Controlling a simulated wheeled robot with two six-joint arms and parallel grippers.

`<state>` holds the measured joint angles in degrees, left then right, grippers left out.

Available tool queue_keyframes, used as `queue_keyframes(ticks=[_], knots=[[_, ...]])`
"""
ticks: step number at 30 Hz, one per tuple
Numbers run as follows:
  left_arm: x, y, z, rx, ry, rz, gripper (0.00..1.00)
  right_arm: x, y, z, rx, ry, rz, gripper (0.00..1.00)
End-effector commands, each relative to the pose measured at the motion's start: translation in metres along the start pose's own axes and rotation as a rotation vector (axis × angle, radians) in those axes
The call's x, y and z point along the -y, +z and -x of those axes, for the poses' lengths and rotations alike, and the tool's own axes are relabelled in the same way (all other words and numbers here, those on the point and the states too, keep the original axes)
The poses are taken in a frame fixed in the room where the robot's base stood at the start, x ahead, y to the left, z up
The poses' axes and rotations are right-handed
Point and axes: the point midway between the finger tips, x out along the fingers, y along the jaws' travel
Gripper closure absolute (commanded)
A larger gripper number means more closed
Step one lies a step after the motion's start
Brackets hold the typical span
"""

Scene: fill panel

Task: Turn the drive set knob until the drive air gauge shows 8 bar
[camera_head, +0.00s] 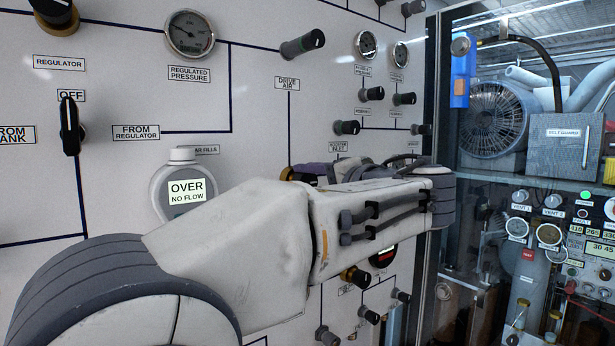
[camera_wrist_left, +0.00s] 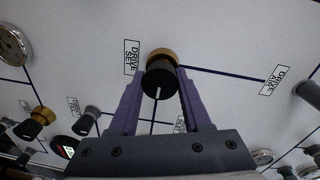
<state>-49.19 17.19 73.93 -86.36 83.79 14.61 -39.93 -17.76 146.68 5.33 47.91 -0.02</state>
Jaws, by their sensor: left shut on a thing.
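The knob's white line points down in that view. In the head view my left gripper (camera_head: 302,173) is at the panel, and my arm hides most of the knob. I cannot pick out a gauge labelled drive air; a "DRIVE AIR" label (camera_head: 287,84) sits below a dark valve knob (camera_head: 302,45). My right gripper is not in view.
A regulated pressure gauge (camera_head: 190,33) is at the upper left. A flow display (camera_head: 187,192) reads "OVER NO FLOW". A glass-fronted cabinet (camera_head: 530,125) stands at the right.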

Motion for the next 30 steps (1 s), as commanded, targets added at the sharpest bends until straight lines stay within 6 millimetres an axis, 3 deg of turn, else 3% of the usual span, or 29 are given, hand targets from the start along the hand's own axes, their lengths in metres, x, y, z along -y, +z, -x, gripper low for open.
queue_keyframes(ticks=[12, 28, 29, 30], knots=[[0.0005, -0.0008, 0.0007, 0.009, 0.001, -0.180, 1.00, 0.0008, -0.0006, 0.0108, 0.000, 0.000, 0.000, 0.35], [-0.0002, -0.0010, 0.0008, 0.010, 0.001, -0.202, 1.00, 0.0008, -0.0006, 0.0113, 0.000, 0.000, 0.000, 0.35], [-0.0002, -0.0010, 0.0008, 0.010, 0.001, -0.202, 0.44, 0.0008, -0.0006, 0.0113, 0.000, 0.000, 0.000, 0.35], [-0.0002, -0.0009, 0.0007, 0.010, 0.001, -0.202, 0.29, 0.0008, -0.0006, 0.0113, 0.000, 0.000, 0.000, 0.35]])
